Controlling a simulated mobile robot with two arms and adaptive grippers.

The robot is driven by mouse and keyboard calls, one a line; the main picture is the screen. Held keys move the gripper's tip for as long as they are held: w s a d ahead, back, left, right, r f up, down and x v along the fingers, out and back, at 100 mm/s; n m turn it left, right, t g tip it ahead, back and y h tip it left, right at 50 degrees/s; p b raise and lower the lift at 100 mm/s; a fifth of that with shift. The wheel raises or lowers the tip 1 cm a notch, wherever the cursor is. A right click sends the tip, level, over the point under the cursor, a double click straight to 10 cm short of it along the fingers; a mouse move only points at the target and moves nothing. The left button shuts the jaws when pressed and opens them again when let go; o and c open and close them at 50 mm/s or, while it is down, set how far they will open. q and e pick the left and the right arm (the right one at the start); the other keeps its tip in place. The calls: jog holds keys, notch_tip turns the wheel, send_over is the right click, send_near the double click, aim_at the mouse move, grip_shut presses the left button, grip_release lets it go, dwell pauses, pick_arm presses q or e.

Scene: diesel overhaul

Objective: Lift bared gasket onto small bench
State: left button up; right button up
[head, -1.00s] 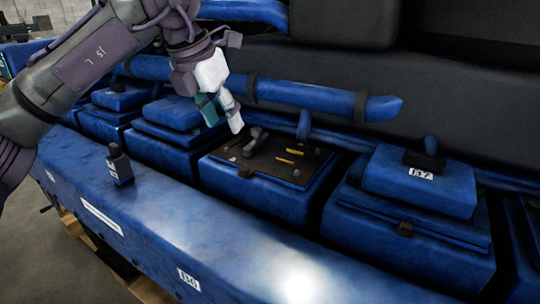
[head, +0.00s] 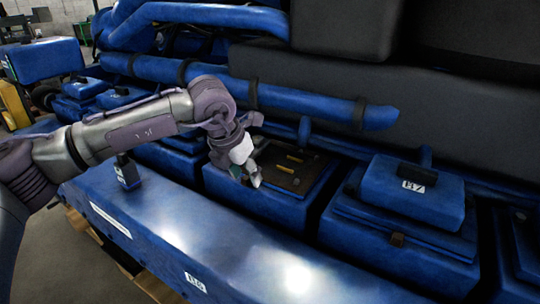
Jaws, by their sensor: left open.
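The dark brown flat top of the uncovered blue cylinder block, which I take for the bared gasket (head: 310,176), lies in the middle of the engine row. Small yellow bars lie on it. My left gripper (head: 248,177) is open at its left edge, fingers pointing down and close to the surface; I cannot tell whether they touch it. The gripper and wrist hide the gasket's left part. I cannot tell for sure which thing is the small bench. My right gripper is not in view.
A covered block labelled 17 (head: 408,194) stands to the right. A blue pipe (head: 300,98) runs behind the blocks. A blue-topped stand (head: 46,60) is at the far left.

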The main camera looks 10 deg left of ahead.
pick_arm(q)
jog(key=shift+f, duration=0.15)
jog(key=shift+c, duration=0.3)
grip_shut()
